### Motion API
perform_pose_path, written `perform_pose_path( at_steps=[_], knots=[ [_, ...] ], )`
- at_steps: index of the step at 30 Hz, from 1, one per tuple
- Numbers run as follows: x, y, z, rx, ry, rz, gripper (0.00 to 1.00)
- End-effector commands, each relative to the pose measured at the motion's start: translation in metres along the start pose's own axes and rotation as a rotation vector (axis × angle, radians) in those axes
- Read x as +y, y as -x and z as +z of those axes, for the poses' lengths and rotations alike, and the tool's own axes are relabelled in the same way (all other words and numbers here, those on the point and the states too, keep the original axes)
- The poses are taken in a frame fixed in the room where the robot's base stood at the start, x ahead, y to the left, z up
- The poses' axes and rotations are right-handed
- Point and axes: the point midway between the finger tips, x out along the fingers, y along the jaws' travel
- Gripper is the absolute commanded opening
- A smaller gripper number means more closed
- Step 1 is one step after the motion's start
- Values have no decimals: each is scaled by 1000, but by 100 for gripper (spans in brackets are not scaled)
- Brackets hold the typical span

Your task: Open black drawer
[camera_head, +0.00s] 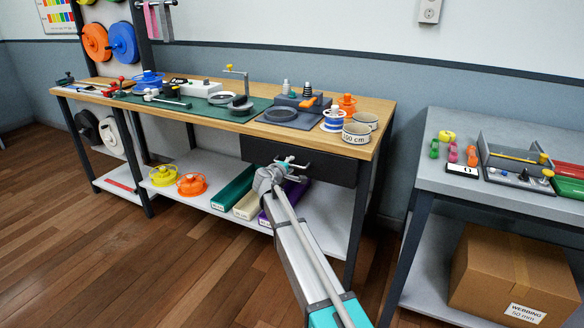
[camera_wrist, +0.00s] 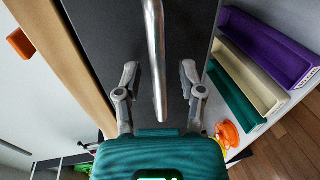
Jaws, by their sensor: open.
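The black drawer (camera_head: 335,168) sits under the right end of the wooden workbench and looks shut. Its dark front (camera_wrist: 100,45) fills the middle of the wrist view. A shiny metal bar handle (camera_wrist: 155,50) runs along that front. My gripper (camera_head: 290,163) is at the drawer front in the head view and hides part of it. In the wrist view my gripper (camera_wrist: 159,75) is open, with one finger on each side of the handle. A gap shows between each finger and the bar. Whether the fingertips touch the drawer front cannot be told.
The workbench top (camera_head: 225,123) carries tools and spools above the drawer. Green, cream and purple bins (camera_head: 234,187) stand on the shelf below, close to my arm. A grey table (camera_head: 480,187) with a cardboard box (camera_head: 515,275) beneath stands at right. Wooden floor is clear at left.

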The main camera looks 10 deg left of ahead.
Motion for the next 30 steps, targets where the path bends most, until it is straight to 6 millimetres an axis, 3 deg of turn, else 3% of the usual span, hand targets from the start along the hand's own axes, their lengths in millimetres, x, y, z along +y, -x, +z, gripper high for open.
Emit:
perform_pose_path(
  at_steps=[9,18,25,26,30],
  knots=[
    [0,-1,0,0,0,0,51],
    [0,-1,0,0,0,0,0],
    [0,-1,0,0,0,0,0],
    [0,-3,8,-3,-1,-1,0],
    [0,0,2,-3,0,-1,0]
  ],
)
